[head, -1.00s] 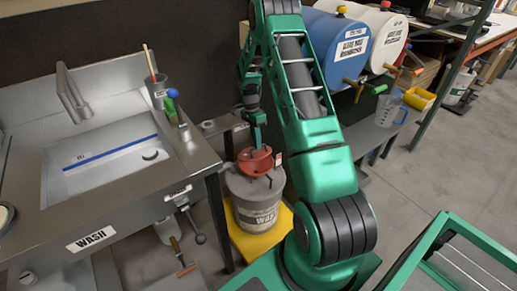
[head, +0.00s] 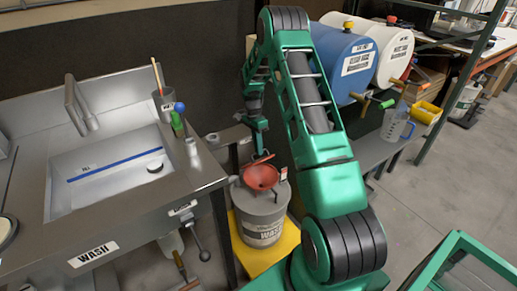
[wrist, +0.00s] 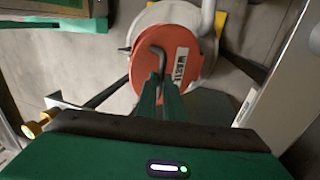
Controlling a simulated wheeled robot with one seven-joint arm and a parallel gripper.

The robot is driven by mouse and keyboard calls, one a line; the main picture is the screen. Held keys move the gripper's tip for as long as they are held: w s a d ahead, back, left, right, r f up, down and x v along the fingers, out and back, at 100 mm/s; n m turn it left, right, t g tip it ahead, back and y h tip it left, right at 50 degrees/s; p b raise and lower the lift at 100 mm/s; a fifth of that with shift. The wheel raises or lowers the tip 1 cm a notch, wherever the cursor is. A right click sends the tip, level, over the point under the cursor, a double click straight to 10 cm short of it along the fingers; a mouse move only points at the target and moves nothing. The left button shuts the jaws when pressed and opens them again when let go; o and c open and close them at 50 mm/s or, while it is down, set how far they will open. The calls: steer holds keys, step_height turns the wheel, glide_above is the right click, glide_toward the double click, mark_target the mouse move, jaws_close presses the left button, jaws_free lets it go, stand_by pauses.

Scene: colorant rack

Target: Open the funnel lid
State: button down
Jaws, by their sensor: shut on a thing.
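The red funnel (head: 261,179) sits on top of the grey waste drum (head: 262,215). In the wrist view the lid (wrist: 152,52) is a red disc with a "WASTE" label and a dark bent handle (wrist: 162,60). My gripper (head: 259,148) is behind and above the funnel. In the wrist view my gripper's green fingers (wrist: 160,92) are shut on the lid handle, partly hiding it.
The drum stands on a yellow base (head: 250,256). A steel sink bench (head: 205,165) is close on the left. Blue (head: 340,50) and white (head: 385,45) barrels with taps are at the back right. A green-framed cart (head: 450,250) is at the front right.

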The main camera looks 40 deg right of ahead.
steer(key=c, duration=1.9)
jaws_free()
steer(key=shift+w+a+f, duration=0.1)
steer(key=shift+w+f, duration=0.05)
steer(key=shift+f, duration=0.05)
steer(key=shift+o, duration=0.2)
steer(key=shift+r, duration=0.15)
steer(key=v, duration=1)
steer(key=shift+r, duration=0.3)
